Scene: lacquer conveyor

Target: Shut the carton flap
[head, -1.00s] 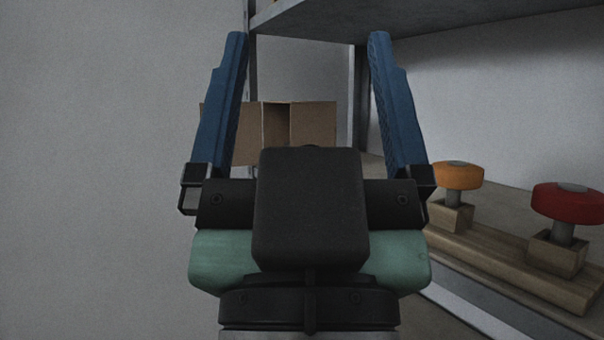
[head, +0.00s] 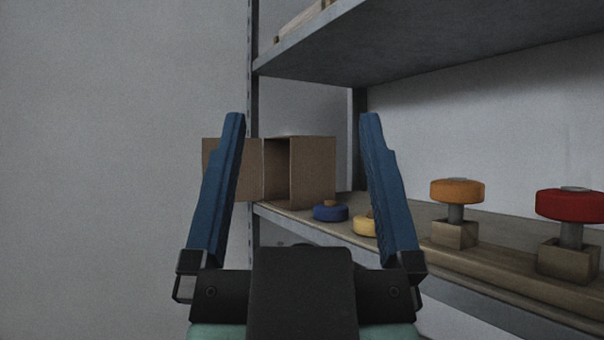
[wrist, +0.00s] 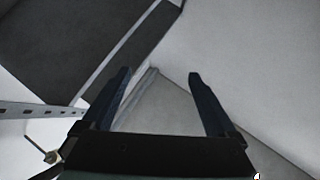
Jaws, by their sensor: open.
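A brown cardboard carton (head: 314,172) stands on the shelf beyond my gripper in the head view. Its opening faces left, and the dark inside shows as a narrow strip. The carton flap (head: 222,166) stands open, spread out to the left past the shelf post. My gripper (head: 302,118) is open and empty, its two blue fingers pointing up and forward. In the head view the left finger covers part of the flap, and the carton shows between the fingers; the gripper looks nearer than the carton. The wrist view shows the open fingers (wrist: 158,75) but no carton.
The carton's shelf (head: 405,262) also holds a blue disc (head: 330,212), a yellow disc (head: 365,226), and orange (head: 457,191) and red (head: 572,205) knobs on wooden blocks. An upper shelf (head: 400,55) overhangs. A post (head: 254,100) stands at the left; a plain wall lies beyond.

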